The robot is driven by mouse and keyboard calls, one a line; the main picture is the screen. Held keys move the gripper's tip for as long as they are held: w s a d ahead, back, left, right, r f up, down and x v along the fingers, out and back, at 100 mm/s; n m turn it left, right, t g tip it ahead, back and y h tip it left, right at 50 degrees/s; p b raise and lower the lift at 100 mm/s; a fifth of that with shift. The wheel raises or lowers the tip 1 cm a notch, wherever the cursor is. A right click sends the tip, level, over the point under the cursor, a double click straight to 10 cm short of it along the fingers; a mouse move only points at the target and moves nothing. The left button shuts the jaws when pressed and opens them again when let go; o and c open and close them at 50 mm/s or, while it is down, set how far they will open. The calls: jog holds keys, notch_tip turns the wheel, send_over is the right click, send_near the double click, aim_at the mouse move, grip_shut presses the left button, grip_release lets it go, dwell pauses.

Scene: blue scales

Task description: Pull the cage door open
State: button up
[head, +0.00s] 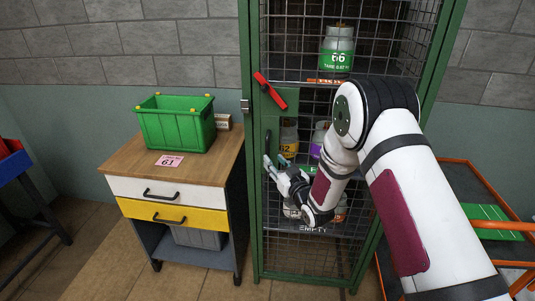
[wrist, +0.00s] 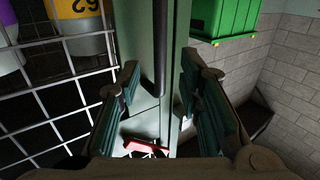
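The green-framed cage door (head: 308,268) with wire mesh stands upright at the centre of the head view and looks shut. A red lever (head: 270,91) sits tilted on its upper left plate; it also shows at the bottom of the wrist view (wrist: 146,149). The door's dark vertical handle (wrist: 159,45) is on the left stile, below the lever. My gripper (head: 274,162) is at this handle. In the wrist view, my gripper (wrist: 160,88) is open, its green-padded fingers apart on either side of the handle. I cannot tell whether either finger touches it.
Gas bottles (head: 338,48) stand on shelves inside the cage. A drawer cabinet (head: 178,235) with a green crate (head: 176,124) stands close left of the cage. An orange-framed cart (head: 490,222) is at right. Some floor (head: 95,250) is clear at front left.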

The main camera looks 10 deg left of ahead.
aim_at(268, 154)
jog(key=x, duration=0.6)
jog(key=shift+w+a, duration=0.1)
jog(key=shift+w, duration=0.1)
grip_shut()
